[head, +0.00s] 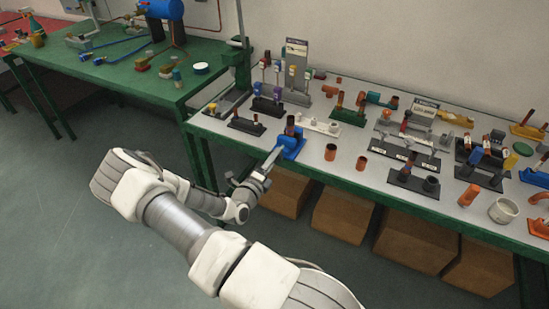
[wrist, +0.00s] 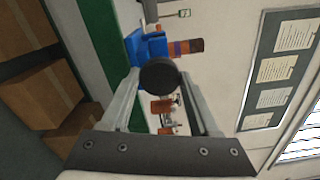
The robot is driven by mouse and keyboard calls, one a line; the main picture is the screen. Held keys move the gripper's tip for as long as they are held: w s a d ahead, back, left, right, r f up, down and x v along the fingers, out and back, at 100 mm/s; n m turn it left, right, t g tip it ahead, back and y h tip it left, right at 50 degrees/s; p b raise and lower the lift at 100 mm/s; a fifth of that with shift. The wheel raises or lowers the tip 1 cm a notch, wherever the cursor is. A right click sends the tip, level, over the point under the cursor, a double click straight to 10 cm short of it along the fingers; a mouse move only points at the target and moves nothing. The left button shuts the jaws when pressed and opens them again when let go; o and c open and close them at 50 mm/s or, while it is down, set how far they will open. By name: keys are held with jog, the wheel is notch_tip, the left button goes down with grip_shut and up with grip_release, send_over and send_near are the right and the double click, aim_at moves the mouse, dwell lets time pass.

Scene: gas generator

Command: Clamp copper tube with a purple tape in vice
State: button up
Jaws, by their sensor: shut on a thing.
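The blue vice (head: 291,145) stands near the front edge of the grey-topped table. A copper tube (head: 291,125) stands upright at the vice; in the wrist view the tube (wrist: 188,47) shows a purple band and a dark brown end beside the blue vice body (wrist: 150,47). My gripper (head: 268,162) reaches the vice from the front left. In the wrist view my gripper (wrist: 158,76) is shut on a round black knob (wrist: 158,74), which appears to be the vice's handle. The knob partly covers the vice, and I cannot tell how tightly the jaws hold the tube.
Copper fittings (head: 330,152) stand just right of the vice. Small racks (head: 268,106) with coloured-tape parts stand behind it. A black tray (head: 414,180) sits further right. Cardboard boxes (head: 340,216) are under the table. A green table (head: 110,62) is at the left.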

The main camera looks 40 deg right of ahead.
dwell(0.5)
jog(key=shift+m+p, duration=0.4)
jog(key=shift+m, duration=1)
jog(key=o, duration=1.5)
jog(key=p+v, duration=0.1)
jog(key=v, duration=0.6)
jog(key=shift+p, duration=0.3)
